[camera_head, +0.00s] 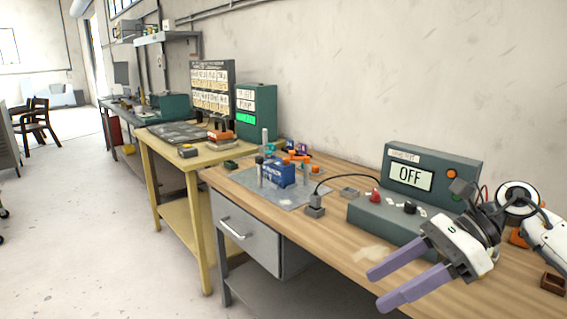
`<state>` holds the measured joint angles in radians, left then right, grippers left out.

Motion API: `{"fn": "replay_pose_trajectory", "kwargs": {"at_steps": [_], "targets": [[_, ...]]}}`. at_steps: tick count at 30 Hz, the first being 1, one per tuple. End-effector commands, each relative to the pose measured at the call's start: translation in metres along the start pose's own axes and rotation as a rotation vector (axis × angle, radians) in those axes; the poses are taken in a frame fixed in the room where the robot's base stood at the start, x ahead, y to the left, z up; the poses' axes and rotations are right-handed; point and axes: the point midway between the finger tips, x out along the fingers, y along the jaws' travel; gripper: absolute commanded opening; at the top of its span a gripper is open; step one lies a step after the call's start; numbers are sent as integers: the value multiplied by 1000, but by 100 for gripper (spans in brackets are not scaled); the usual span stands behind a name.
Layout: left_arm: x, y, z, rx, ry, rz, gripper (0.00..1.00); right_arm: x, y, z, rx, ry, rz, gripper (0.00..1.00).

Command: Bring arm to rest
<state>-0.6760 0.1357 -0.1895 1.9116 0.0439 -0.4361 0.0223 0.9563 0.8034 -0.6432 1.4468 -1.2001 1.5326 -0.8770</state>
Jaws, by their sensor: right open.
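My right gripper (390,283) is in the lower right of the head view. Its two purple fingers are parted, with nothing between them, and point left over the front edge of the wooden workbench (345,245). My right arm comes in from the right edge above the bench. Behind the gripper stands a green console (433,172) with a display reading "OFF". The gripper's wrist covers part of the console's lower right. My left gripper does not show.
A grey plate (247,180) on the bench bears a blue block (279,174), grey posts and small coloured parts. A small dark box (553,283) sits at the bench's right end. A yellow table (172,155) stands farther left.

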Motion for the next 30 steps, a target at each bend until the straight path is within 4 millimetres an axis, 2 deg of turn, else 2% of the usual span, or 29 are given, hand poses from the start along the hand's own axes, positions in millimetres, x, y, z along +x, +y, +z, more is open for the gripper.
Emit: {"fn": "replay_pose_trajectory", "kwargs": {"at_steps": [1, 3, 6, 10, 13, 14, 17, 19, 22, 24, 25, 27, 30], "targets": [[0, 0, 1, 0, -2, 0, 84, 27, 6, 7, 60, -97, 36, 55], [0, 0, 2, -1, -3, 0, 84, 58, 14, 23, 176, -261, 78, 55], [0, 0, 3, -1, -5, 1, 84, 92, 22, 46, 412, -525, 145, 55], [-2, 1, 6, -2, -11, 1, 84, 110, 16, 54, 799, -852, 221, 55], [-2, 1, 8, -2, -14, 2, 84, 116, 2, 35, 1144, -1084, 268, 55], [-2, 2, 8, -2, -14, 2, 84, 118, -3, 24, 1255, -1148, 279, 55], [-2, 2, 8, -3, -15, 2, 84, 128, -15, -28, 1643, -1354, 302, 55], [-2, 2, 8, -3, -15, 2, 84, 140, -15, -78, 1929, -1486, 303, 55], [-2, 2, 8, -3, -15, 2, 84, 162, -1, -150, 2304, -1637, 285, 55], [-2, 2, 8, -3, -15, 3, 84, 178, 18, -197, 2539, -1720, 258, 55], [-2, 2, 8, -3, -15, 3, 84, 186, 29, -216, -2582, 1715, -237, 55], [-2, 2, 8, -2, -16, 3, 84, 201, 55, -254, -2447, 1563, -176, 55], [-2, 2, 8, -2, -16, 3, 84, 220, 93, -295, -2284, 1395, -106, 55]]}}
